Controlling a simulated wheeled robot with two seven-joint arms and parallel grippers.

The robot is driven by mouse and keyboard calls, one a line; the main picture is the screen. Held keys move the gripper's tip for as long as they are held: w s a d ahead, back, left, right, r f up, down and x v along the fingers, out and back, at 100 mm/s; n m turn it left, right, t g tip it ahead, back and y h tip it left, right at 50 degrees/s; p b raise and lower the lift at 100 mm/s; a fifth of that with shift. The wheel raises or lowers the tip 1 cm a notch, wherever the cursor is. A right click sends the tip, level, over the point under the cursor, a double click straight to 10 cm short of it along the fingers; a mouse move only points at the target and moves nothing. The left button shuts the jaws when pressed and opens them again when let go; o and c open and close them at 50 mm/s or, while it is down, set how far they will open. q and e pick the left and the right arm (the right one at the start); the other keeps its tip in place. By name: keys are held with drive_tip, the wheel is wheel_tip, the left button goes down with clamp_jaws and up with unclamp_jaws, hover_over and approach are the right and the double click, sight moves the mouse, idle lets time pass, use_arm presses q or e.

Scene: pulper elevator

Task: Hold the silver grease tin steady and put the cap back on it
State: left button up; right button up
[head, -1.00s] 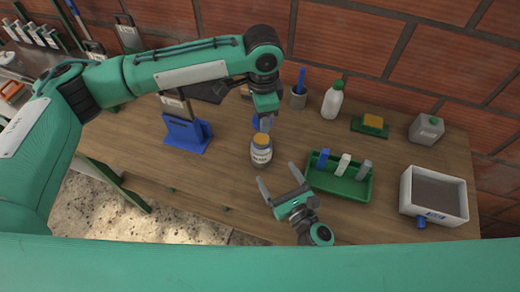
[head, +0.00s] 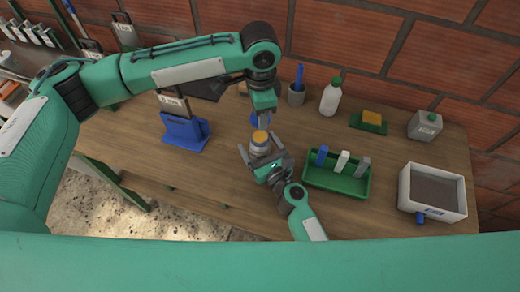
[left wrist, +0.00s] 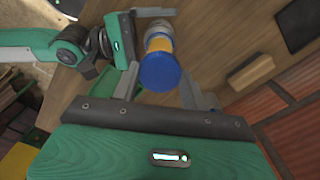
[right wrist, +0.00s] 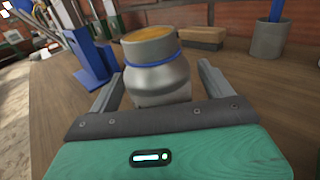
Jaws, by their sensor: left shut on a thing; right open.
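The silver grease tin (head: 259,149) stands upright on the table, its yellow-orange top uncovered. In the right wrist view the tin (right wrist: 158,75) shows a blue ring below its rim. My left gripper (head: 263,117) points down above the tin and is shut on the blue cap (left wrist: 159,72). In the left wrist view the cap covers part of the tin's top. In the head view the cap is mostly hidden by the fingers. My right gripper (head: 259,146) is open, with one finger on each side of the tin; gaps show between fingers and tin.
Right of the tin is a green tray (head: 322,180) with several small blocks. Behind stand a pen cup (head: 296,95) and white bottle (head: 330,98). A blue stand (head: 184,133) is to the left. A grey-white box (head: 433,190) is far right. The front-left table is clear.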

drive_tip(key=shift+w+a, duration=0.25)
drive_tip(key=shift+w, duration=0.25)
drive_tip(key=shift+c, duration=0.4)
drive_tip(key=c, duration=1.4)
use_arm(q)
hover_over(260, 137)
drive_tip(key=shift+w+f, duration=0.1)
drive_tip(key=shift+f, duration=2.4)
drive_tip(key=shift+f, duration=0.9)
drive_tip(key=shift+f, duration=0.5)
